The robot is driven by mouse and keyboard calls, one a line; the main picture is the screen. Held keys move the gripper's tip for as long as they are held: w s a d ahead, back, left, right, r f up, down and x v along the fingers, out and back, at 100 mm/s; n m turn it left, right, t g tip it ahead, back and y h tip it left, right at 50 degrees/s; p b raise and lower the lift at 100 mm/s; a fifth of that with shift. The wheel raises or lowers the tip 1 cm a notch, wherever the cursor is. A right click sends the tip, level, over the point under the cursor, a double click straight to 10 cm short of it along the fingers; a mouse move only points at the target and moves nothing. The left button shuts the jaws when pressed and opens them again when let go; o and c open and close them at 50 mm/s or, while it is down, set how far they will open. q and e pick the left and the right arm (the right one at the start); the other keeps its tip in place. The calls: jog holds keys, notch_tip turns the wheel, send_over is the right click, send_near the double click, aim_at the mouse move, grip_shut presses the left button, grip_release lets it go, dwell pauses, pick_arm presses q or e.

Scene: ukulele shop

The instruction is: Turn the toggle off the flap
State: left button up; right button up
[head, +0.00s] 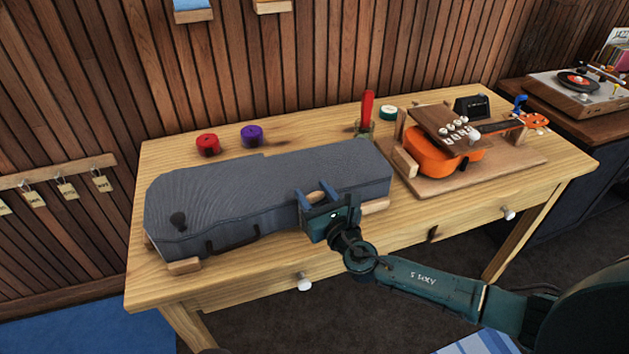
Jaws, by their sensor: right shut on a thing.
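A long grey ukulele case (260,190) lies shut on the wooden table, raised on wooden blocks. My right gripper (317,197) is at the front right of the case. Its blue fingers are closed on a small tan wooden piece, which looks like the toggle (315,197); the fingers hide much of it. I cannot make out the flap clearly or tell how the toggle lies against it. My left gripper is not in view.
An orange ukulele (437,163) lies on a board at the right, under a brown wooden piece (440,118). Red (207,143) and purple (252,134) rolls and a cup with a red-handled tool (367,108) stand behind the case. The table's front strip is clear.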

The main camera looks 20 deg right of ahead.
jog(key=shift+m+h+p, duration=0.4)
jog(key=shift+m+h, duration=0.3)
jog(key=shift+h, duration=0.7)
jog(key=o, duration=0.9)
jog(key=shift+c, duration=0.2)
jog(key=s+b, duration=0.1)
jog(key=s, duration=1.2)
jog(key=shift+s+d, duration=0.1)
